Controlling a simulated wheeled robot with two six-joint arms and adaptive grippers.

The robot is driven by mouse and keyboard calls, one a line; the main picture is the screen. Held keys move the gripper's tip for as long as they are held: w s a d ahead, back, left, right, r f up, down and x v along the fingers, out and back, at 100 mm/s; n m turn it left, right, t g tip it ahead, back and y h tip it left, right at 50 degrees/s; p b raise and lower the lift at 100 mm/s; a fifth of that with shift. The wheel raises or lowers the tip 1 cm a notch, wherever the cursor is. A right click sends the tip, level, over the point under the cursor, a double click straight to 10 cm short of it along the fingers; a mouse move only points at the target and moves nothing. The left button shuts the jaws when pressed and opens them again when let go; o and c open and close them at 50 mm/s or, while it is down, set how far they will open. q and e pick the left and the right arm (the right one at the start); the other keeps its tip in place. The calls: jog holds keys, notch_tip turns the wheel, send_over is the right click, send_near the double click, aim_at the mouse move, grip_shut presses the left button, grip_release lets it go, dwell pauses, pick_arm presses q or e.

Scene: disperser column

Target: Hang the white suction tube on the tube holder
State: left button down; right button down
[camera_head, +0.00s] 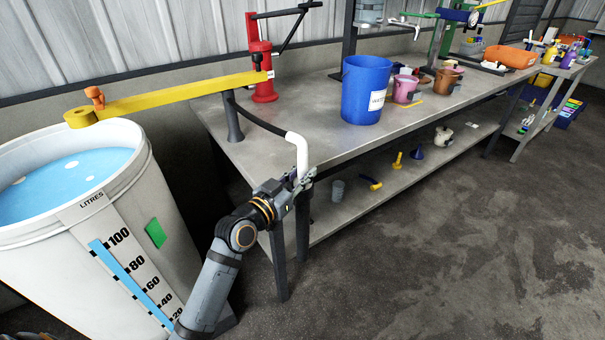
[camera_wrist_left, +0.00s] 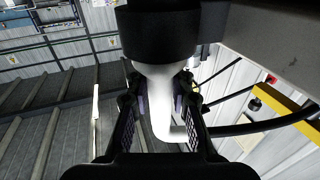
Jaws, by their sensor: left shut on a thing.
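The white suction tube (camera_head: 300,152) is a bent pipe at the front left corner of the bench, with a black hose (camera_head: 258,117) running from its upper end towards the yellow arm. My left gripper (camera_head: 296,188) is shut on the tube below its bend. I cannot tell for sure which part is the tube holder. My right gripper is not in view.
The metal bench (camera_head: 290,120) has its edge just behind the tube. A large white bucket (camera_head: 180,225) of blue liquid stands at left under the yellow arm (camera_head: 175,98). A blue bucket (camera_head: 366,90) and a red press (camera_head: 262,72) stand on the bench. The floor at right is clear.

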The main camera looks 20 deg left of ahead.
pick_arm(q)
jog(key=shift+f, duration=0.1)
jog(key=c, duration=1.5)
grip_release()
jog(key=o, duration=0.4)
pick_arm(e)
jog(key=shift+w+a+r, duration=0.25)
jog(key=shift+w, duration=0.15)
pick_arm(q)
jog(key=shift+s+a+f, duration=0.1)
jog(key=shift+s+f, duration=0.05)
jog(key=shift+s, duration=0.1)
jog(key=v, duration=0.6)
jog(key=shift+a, duration=0.1)
jog(key=shift+s, duration=0.5)
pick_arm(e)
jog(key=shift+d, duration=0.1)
